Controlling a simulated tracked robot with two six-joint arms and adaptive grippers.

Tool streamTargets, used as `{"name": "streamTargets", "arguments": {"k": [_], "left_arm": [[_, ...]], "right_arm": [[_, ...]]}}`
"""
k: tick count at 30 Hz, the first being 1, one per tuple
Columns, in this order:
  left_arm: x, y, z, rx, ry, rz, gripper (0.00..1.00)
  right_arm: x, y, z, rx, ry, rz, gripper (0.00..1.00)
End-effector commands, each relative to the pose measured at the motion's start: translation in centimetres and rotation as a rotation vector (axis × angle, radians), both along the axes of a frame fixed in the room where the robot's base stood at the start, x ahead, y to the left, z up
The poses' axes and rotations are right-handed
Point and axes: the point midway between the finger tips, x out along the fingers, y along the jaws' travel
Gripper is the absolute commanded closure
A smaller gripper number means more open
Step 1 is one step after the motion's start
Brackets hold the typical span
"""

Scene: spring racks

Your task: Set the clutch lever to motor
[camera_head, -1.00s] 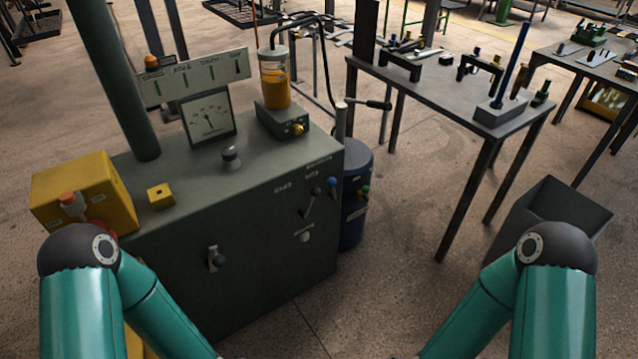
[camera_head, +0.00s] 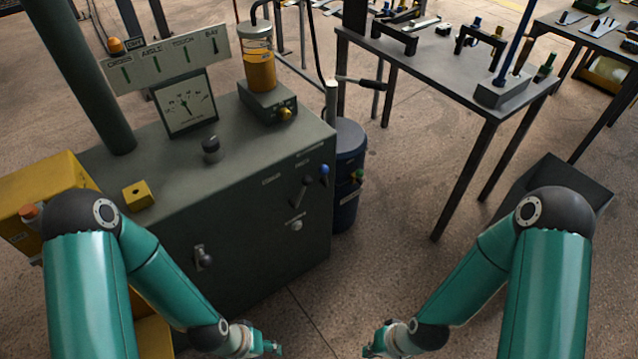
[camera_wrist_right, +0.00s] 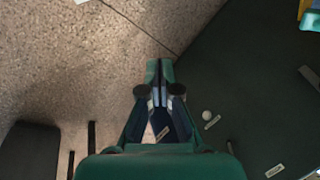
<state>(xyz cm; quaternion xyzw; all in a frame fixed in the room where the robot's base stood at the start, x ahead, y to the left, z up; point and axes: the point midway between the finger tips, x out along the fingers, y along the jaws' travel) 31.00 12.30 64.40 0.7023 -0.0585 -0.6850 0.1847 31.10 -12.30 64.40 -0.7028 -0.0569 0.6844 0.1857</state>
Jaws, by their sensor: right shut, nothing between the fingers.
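A dark lever (camera_head: 305,188) with a small blue knob (camera_head: 323,170) at its upper right sits on the green cabinet's front. Small labels flank it, too small to read, so I cannot confirm it is the clutch lever. A pale round knob (camera_head: 297,226) is below it and shows in the right wrist view (camera_wrist_right: 207,115). My left gripper (camera_head: 273,348) is at the bottom of the head view, low in front of the cabinet; its fingers are too small to judge. My right gripper (camera_head: 371,350) is right of it, apart from the lever. In the right wrist view its fingers (camera_wrist_right: 158,72) are shut and empty.
The green cabinet (camera_head: 255,225) carries a gauge (camera_head: 187,103), a jar of orange liquid (camera_head: 259,66) and another front handle (camera_head: 203,258). A blue drum (camera_head: 347,180) stands beside it. A table (camera_head: 445,85) and dark bin (camera_head: 560,185) are right. Floor between is clear.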

Motion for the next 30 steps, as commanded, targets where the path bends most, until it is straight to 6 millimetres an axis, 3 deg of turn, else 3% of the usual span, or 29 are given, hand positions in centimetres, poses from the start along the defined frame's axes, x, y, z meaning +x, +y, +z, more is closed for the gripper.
{"name": "streamTargets", "arguments": {"k": [4, 7, 11, 14, 18, 21, 24, 30], "left_arm": [[0.0, 0.0, -1.9, 0.000, 0.000, 0.000, 0.60], [0.0, 0.0, -4.5, 0.000, 0.000, 0.000, 0.60], [0.0, 0.0, -9.2, 0.000, 0.000, 0.000, 0.60], [0.0, 0.0, -13.4, 0.000, 0.000, 0.000, 0.60], [0.0, 0.0, -18.7, 0.000, 0.000, 0.000, 0.60], [0.0, 0.0, -21.8, 0.000, 0.000, 0.000, 0.60], [0.0, 0.0, -24.1, 0.000, 0.000, 0.000, 0.60], [0.0, 0.0, -25.9, 0.000, 0.000, 0.000, 0.60]], "right_arm": [[2.5, 0.3, -1.7, -0.010, -0.045, -0.064, 1.00], [6.4, 1.1, -3.6, -0.012, -0.116, -0.175, 1.00], [14.3, 2.1, -5.8, 0.028, -0.266, -0.400, 1.00], [21.1, 3.6, -6.0, 0.123, -0.400, -0.610, 1.00], [29.2, 6.2, -3.7, 0.350, -0.562, -0.887, 1.00], [33.1, 8.1, -0.9, 0.544, -0.638, -1.041, 1.00], [35.5, 9.6, 1.8, 0.723, -0.679, -1.152, 1.00], [37.3, 11.1, 5.5, 0.940, -0.697, -1.258, 1.00]]}}
